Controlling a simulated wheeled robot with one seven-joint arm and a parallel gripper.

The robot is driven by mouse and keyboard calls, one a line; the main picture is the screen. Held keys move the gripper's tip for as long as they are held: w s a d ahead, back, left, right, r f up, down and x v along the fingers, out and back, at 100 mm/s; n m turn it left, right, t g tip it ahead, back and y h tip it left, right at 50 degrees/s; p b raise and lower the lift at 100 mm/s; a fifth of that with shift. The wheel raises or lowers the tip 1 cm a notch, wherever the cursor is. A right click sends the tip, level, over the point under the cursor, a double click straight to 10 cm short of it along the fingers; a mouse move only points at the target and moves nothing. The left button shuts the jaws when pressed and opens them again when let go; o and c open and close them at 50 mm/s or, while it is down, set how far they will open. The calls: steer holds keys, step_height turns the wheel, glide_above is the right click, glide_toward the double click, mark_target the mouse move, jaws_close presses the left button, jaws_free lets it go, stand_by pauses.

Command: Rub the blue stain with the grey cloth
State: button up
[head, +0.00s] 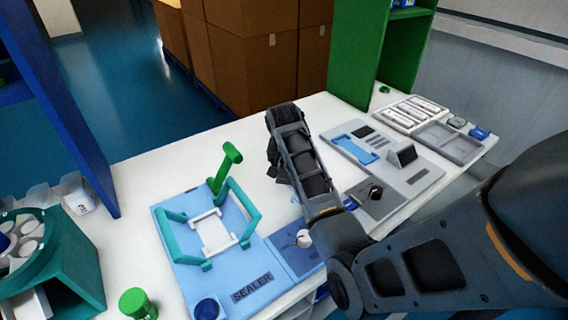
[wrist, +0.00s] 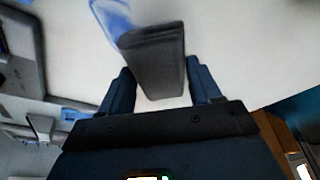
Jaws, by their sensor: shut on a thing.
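The grey cloth (wrist: 155,62) is a dark folded block between the two fingers of my gripper (wrist: 160,84) in the wrist view. My gripper is shut on it. The blue stain (wrist: 108,17) is a light blue, streaky patch on the white surface at the top of the wrist view. The far end of the cloth overlaps the stain's lower edge in the picture; I cannot tell whether the cloth touches the surface.
The white table (head: 150,180) holds a blue sealer fixture (head: 185,270) with teal bars and a green handle left of my arm. A grey panel device (head: 395,180) and a tray (head: 415,112) of white items stand to the right. A green post (head: 375,45) rises behind.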

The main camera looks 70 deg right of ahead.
steer(key=shift+s+a+r, duration=0.1)
steer(key=shift+s+a, duration=0.7)
steer(key=shift+s, duration=0.55)
steer(key=shift+s+a+r, duration=0.1)
steer(key=shift+s+a, duration=0.75)
steer(key=shift+s, duration=0.45)
steer(key=shift+s+a+r, duration=0.1)
steer(key=shift+s+a, duration=0.7)
steer(key=shift+s, duration=0.55)
steer(key=shift+r, duration=2.95)
step_height(320, 180, up, 3)
steer(key=shift+d, duration=0.1)
